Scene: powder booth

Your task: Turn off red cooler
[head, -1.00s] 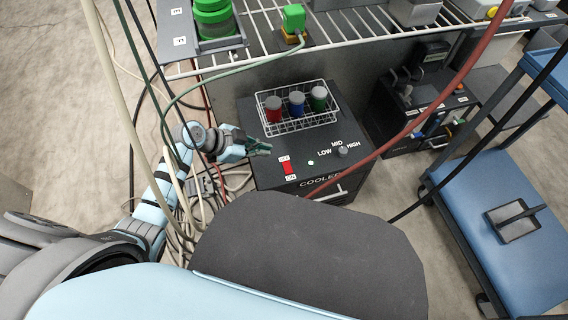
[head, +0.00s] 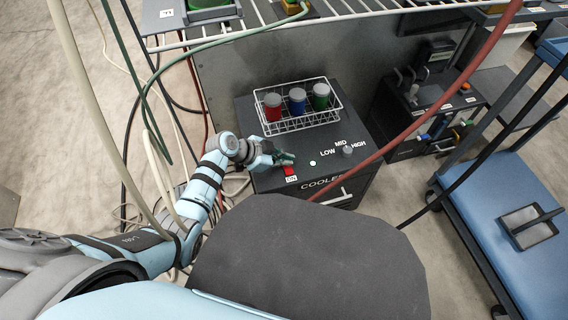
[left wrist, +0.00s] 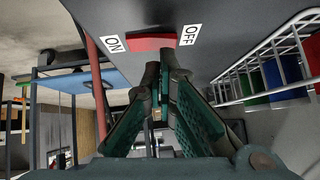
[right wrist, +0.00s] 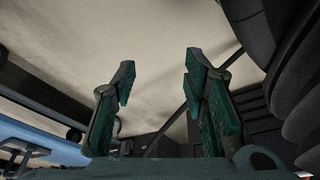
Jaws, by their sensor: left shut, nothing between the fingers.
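The OFF label is hidden in the head view. My right gripper (right wrist: 160,75) is open and empty, seen only in its wrist view.
A wire basket (head: 300,122) with red, blue and green capped jars stands on the cooler behind the switch. A knob (head: 347,151) marked LOW, MID, HIGH is to the right. A red hose (head: 400,135) and dark cables hang across the view. A blue cart (head: 500,210) stands right.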

